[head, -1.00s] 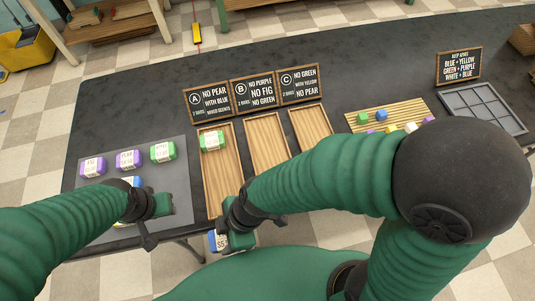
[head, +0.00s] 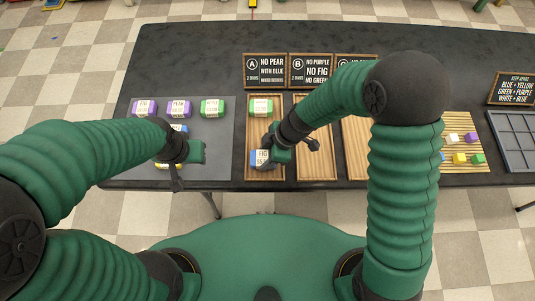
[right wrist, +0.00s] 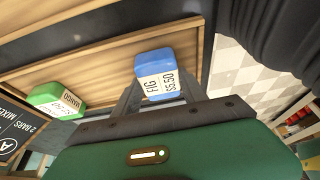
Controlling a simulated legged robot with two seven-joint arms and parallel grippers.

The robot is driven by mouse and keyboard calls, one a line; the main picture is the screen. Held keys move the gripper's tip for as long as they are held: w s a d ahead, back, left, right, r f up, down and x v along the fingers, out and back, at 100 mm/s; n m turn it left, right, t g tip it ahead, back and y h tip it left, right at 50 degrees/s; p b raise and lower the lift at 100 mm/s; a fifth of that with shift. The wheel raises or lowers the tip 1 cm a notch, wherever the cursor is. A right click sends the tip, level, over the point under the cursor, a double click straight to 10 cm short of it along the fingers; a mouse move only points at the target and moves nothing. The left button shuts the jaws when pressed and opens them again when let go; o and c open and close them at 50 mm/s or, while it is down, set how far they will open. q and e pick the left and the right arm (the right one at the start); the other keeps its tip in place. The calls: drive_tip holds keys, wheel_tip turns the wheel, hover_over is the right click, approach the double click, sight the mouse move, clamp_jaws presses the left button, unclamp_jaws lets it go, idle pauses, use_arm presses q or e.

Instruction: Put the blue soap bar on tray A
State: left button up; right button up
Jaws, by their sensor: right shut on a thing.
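The blue soap bar (head: 259,159), labelled FIG, is between the fingers of my right gripper (head: 268,153), which is shut on it. It is over the near end of tray A (head: 256,131), a long wooden tray behind which sign A (head: 265,71) stands. In the right wrist view the bar (right wrist: 156,66) shows between the fingers above the tray's wood; I cannot tell whether it touches. A green bar (head: 262,107) lies at tray A's far end. My left gripper (head: 192,151) hangs over the grey mat (head: 215,135); its jaws are not clear.
Two purple bars (head: 179,108), a green bar (head: 212,107) and a partly hidden blue bar (head: 179,129) lie on the mat. Tray B (head: 316,165) and another wooden tray (head: 355,150) stand right of tray A. A slatted board with small cubes (head: 459,158) lies further right.

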drive_tip(key=shift+o, duration=0.2)
drive_tip(key=shift+a, duration=0.5)
drive_tip(key=o, duration=1)
drive_tip(key=shift+a, duration=0.1)
drive_tip(key=o, duration=0.3)
drive_tip(key=shift+d+r, duration=0.1)
drive_tip(key=shift+d, duration=0.15)
drive_tip(key=shift+o, duration=0.7)
drive_tip(key=shift+d, duration=1.15)
drive_tip(key=shift+a+r, duration=0.2)
drive_tip(key=shift+r, duration=0.05)
drive_tip(key=r, duration=0.3)
drive_tip(key=r+p, duration=0.1)
drive_tip(key=r, duration=0.1)
drive_tip(key=shift+w+d+r, duration=0.1)
drive_tip(key=shift+d+r, duration=0.05)
drive_tip(key=shift+d, duration=0.15)
use_arm(q)
drive_tip(key=shift+d+r, duration=0.2)
drive_tip(key=shift+r, duration=0.45)
use_arm(e)
drive_tip(key=d+r, duration=0.4)
drive_tip(key=r, duration=0.1)
